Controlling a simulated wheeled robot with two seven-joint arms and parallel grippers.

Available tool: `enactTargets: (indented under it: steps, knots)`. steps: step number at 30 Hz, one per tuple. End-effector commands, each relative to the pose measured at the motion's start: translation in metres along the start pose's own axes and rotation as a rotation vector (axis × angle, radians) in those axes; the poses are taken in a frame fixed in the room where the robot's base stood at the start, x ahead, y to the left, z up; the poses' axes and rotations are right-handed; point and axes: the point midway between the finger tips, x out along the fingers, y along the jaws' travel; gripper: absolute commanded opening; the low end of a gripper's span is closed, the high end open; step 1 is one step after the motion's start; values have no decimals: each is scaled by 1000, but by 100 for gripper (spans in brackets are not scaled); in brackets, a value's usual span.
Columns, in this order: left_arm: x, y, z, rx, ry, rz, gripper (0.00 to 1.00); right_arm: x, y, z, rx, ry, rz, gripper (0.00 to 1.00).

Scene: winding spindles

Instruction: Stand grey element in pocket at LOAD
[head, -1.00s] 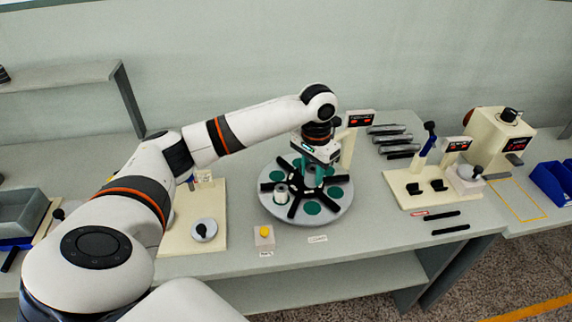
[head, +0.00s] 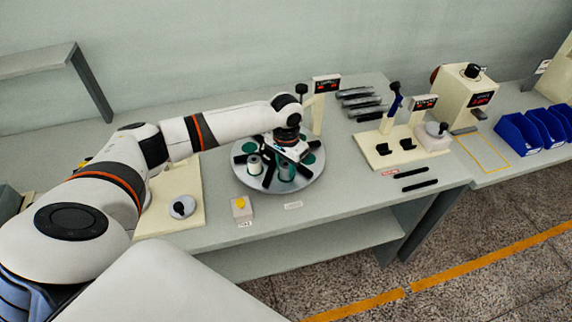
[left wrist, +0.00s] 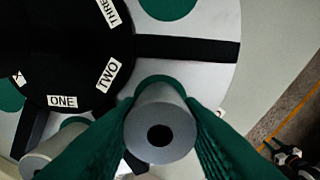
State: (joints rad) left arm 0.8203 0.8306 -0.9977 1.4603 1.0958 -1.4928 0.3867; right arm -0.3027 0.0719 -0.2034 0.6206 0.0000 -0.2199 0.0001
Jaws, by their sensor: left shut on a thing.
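The grey element (left wrist: 158,128), a cylinder with a dark central hole, is between the green fingers of my left gripper (left wrist: 160,140), which is shut on it. In the head view my left gripper (head: 287,168) is over the front part of the round turntable (head: 310,182), on the side of the LOAD label (head: 293,205). In the left wrist view a green pocket disc shows partly behind the element. I cannot tell whether the element touches the pocket floor. A second pale element (head: 255,165) stands at the turntable's left.
A box with a yellow button (head: 241,206) stands in front of the turntable. A cream plate with a round knob (head: 182,207) is at left. Dark rods (head: 414,186) lie to the right, near a cream fixture (head: 402,152). Blue bins (head: 519,134) stand far right.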

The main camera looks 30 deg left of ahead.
Motion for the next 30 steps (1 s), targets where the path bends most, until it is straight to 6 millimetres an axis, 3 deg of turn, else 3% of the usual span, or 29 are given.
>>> enactTargets:
  steps: [2,3,4,13,17,30]
  knots:
    - [2,0,0,-1,1,0,10,-1,-2,0,-1,1,-3,42]
    - [2,0,0,-1,1,0,38,-1,-4,0,-2,1,-4,42]
    - [2,0,0,0,1,0,42,-1,-4,-1,-2,1,-5,42]
    - [1,0,0,0,0,0,42,0,-9,0,0,1,-11,42]
    - [-11,0,1,0,-3,0,42,3,-10,0,1,1,-12,42]
    - [-98,0,1,1,-2,0,42,20,-9,-2,1,0,-12,42]
